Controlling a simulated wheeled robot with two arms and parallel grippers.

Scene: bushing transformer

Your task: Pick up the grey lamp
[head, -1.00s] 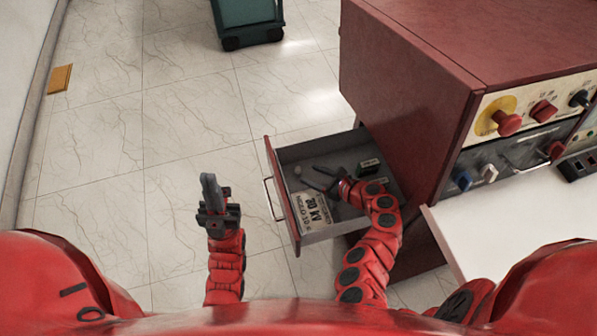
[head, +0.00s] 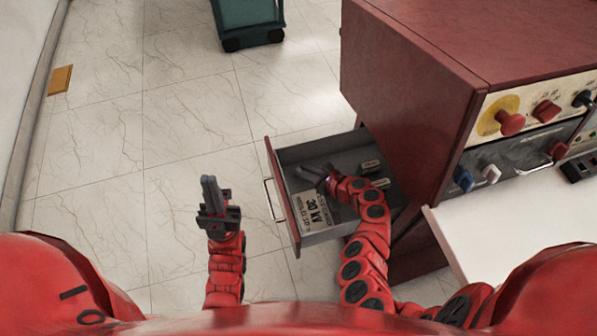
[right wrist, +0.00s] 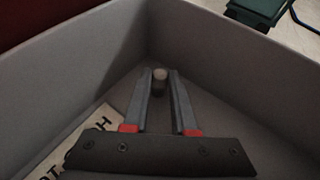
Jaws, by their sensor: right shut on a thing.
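The open drawer (head: 281,212) of the red cabinet stands out to the left. My right gripper (head: 313,172) is inside it, near its far left corner. In the right wrist view, my right gripper (right wrist: 159,82) is shut on a small cylinder with a pale top, the grey lamp (right wrist: 160,75), held between the fingertips. The lamp cannot be made out in the head view. My left gripper (head: 210,190) is outside the drawer, over the floor, with no thing seen in it. The gap between its fingers is unclear.
A label plate (head: 312,210) lies on the drawer floor, and small blocks (head: 370,165) lie near the cabinet side. The red cabinet (head: 415,85) rises at the right, above a white tabletop (head: 510,215). A green cart (head: 247,20) stands far off.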

